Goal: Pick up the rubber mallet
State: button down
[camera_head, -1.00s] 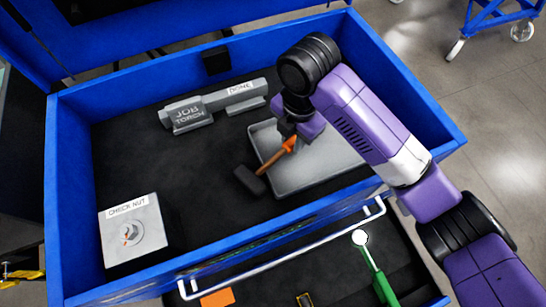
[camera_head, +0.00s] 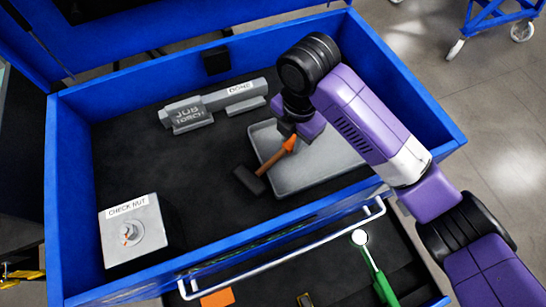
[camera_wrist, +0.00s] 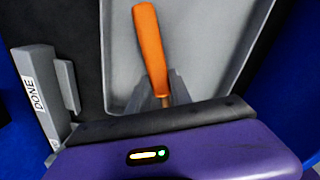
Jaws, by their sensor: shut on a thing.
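The rubber mallet (camera_head: 250,180) has a dark head and a wooden handle with an orange grip. Its head hangs past the left edge of the grey tray (camera_head: 330,172). My gripper (camera_head: 288,134) is over the tray's left part, shut on the mallet's handle. In the wrist view the orange grip (camera_wrist: 149,45) of the mallet points away from my gripper (camera_wrist: 164,100), whose fingers sit on either side of the handle. The mallet head is hidden in the wrist view. I cannot tell whether the mallet is clear of the tray.
A grey holder labelled JOB TORCH (camera_head: 190,112) stands behind, left of the tray. A CHECK NUT block (camera_head: 133,230) stands at the left. Blue walls (camera_head: 415,90) enclose the chest. An open drawer below holds a green-handled tool (camera_head: 378,280). The dark floor between is clear.

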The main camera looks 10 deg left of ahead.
aim_at(292, 142)
jog(key=shift+r, duration=0.1)
notch_tip(292, 142, up, 20)
dwell(0.7)
jog(key=c, duration=2)
grip_release()
grip_shut()
